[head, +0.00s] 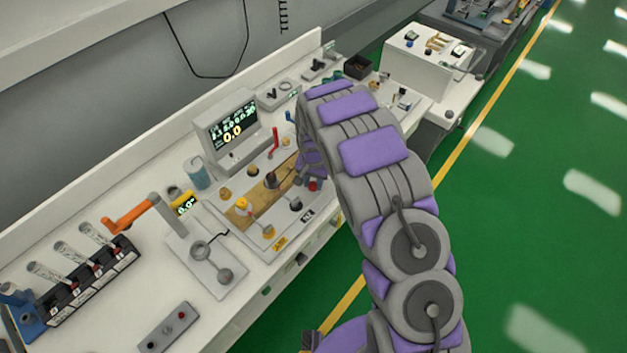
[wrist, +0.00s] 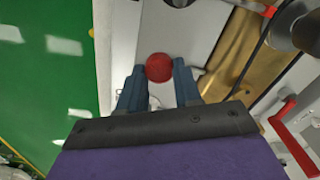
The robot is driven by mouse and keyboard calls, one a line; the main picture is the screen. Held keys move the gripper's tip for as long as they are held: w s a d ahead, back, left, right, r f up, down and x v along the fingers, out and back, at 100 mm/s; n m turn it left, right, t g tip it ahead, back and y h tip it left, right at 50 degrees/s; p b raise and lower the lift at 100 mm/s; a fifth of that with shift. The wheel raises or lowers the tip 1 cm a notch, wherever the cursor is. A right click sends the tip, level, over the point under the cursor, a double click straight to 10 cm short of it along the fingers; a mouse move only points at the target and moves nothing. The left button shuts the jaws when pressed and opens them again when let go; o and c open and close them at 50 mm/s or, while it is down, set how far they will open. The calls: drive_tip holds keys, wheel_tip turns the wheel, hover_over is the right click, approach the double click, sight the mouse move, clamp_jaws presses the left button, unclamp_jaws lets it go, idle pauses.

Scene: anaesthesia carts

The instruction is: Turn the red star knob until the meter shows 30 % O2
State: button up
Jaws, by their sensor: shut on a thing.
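The red star knob (wrist: 159,68) shows as a round red top between my two fingertips in the wrist view. My gripper (wrist: 159,74) is shut on it, one blue-grey finger on each side. In the head view a little of the red knob (head: 313,186) shows below my purple-grey gripper (head: 311,172), at the right end of the panel. A small yellow meter (head: 184,204) left of the panel has a lit display too small to read surely. Neither readout is clearly labelled O2.
Left are a tube rack (head: 95,272) and an orange handle (head: 128,217). The green floor (head: 530,200) is open on the right.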

sight(312, 183)
drive_tip(key=shift+a, duration=0.1)
drive_tip(key=o, duration=1)
drive_tip(key=shift+a, duration=0.1)
drive_tip(key=shift+o, duration=0.2)
wheel_tip(312, 183, up, 17)
drive_tip(key=p, duration=0.1)
drive_tip(key=shift+r, duration=0.15)
